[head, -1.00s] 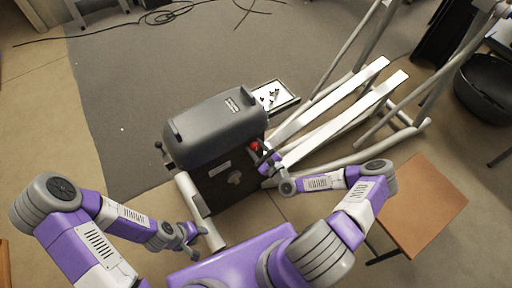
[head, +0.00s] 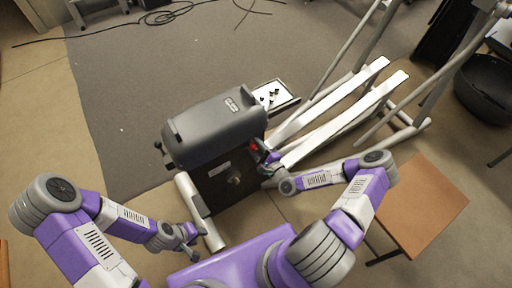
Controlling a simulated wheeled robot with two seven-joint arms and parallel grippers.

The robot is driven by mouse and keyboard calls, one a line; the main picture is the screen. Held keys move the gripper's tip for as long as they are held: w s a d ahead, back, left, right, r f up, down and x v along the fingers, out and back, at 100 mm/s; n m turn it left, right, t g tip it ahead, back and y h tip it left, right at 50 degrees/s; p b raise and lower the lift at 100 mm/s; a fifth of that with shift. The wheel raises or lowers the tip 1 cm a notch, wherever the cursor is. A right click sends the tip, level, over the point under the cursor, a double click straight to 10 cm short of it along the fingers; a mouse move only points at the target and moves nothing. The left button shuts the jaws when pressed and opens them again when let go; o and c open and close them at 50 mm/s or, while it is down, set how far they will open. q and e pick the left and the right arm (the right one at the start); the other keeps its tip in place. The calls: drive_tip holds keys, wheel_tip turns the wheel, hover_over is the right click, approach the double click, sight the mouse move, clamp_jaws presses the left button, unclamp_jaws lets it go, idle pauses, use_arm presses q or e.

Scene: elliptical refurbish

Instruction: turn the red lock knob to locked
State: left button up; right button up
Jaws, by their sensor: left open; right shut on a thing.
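The red lock knob (head: 253,147) sits on the near right side of the dark elliptical machine housing (head: 214,126), partly hidden by my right gripper. My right gripper (head: 260,154) is at the knob and shut on it; its fingers are small and partly hidden in this view. My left gripper (head: 198,236) is open and empty, low in front of the machine near the white end of its front foot bar, away from the knob.
White rails (head: 340,105) of the elliptical run to the upper right. A tray (head: 275,95) with small dark parts lies behind the housing. A wooden-topped table (head: 424,205) stands at the right, close to my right arm.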

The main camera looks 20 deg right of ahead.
drive_tip(key=n, duration=0.6)
drive_tip(key=shift+p, duration=0.3)
drive_tip(key=n+h, duration=0.1)
drive_tip(key=n, duration=0.4)
drive_tip(key=shift+n+p, duration=0.3)
drive_tip(key=shift+p, duration=0.1)
drive_tip(key=o, duration=1)
drive_tip(key=shift+s, duration=0.15)
drive_tip(key=s, duration=0.2)
drive_tip(key=s+p, duration=0.1)
drive_tip(key=s, duration=0.2)
drive_tip(key=s+d, duration=0.1)
drive_tip(key=s, duration=0.1)
drive_tip(key=shift+s+r, duration=0.15)
drive_tip(key=shift+r, duration=0.2)
